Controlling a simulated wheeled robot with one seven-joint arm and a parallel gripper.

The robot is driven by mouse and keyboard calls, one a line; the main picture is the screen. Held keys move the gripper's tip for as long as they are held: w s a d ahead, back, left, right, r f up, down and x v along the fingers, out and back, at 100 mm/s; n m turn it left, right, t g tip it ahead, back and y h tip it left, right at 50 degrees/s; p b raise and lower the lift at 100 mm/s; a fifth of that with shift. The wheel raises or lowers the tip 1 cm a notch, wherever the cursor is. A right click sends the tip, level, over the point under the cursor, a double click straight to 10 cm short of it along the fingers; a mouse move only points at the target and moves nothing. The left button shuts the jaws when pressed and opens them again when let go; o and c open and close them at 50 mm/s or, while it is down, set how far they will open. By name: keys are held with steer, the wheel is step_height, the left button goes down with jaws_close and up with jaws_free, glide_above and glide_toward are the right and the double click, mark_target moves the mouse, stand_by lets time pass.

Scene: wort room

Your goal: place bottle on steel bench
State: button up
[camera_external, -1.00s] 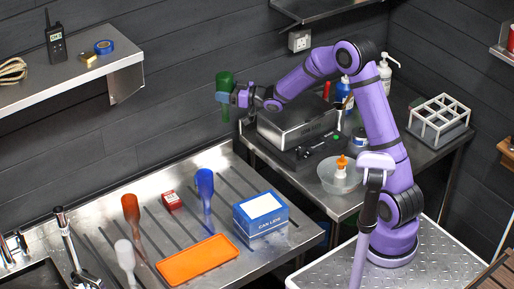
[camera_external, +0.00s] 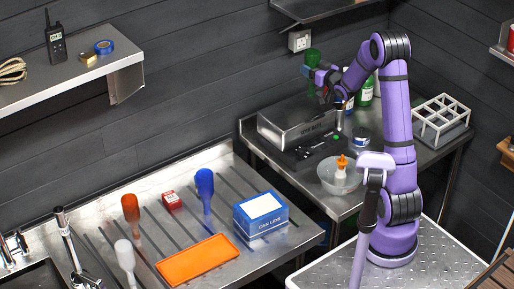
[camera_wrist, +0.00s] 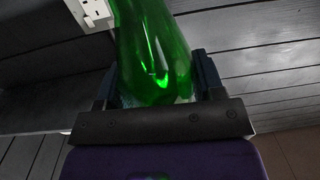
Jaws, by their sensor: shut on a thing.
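My gripper (camera_external: 312,76) is shut on a green glass bottle (camera_external: 313,58), held up in the air at the back, above the rear of the right-hand steel bench (camera_external: 318,199). In the wrist view the bottle (camera_wrist: 155,45) stands between the two dark fingers (camera_wrist: 155,92); its lower end is hidden by the gripper's bar. The bottle is clear of the bench. A left steel bench with grooves (camera_external: 110,220) joins a sink at the lower left.
On the right-hand bench stand a steel box (camera_external: 290,124), a bowl with an orange-topped bottle (camera_external: 340,178), another green bottle (camera_external: 365,92) and a white rack (camera_external: 440,118). The left bench holds a blue box (camera_external: 262,214) and an orange tray (camera_external: 197,260). A wall socket (camera_external: 300,40) is behind.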

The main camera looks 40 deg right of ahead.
steer(key=s+d+m+g+h, duration=0.2)
steer(key=s+d+m+h, duration=0.6)
steer(key=s+d, duration=1.2)
step_height(320, 180, down, 17)
steer(key=w+d+n+h, duration=0.2)
steer(key=w+d+f, duration=0.2)
steer(key=w+d, duration=0.2)
steer(key=w, duration=0.2)
steer(key=w+d+f, duration=0.3)
steer(key=w+d, duration=0.1)
steer(key=w, duration=0.3)
steer(key=shift+d+f, duration=0.35)
steer(key=shift+d, duration=0.05)
steer(key=shift+w+f, duration=0.1)
steer(key=o, duration=1)
steer(key=shift+o, duration=0.2)
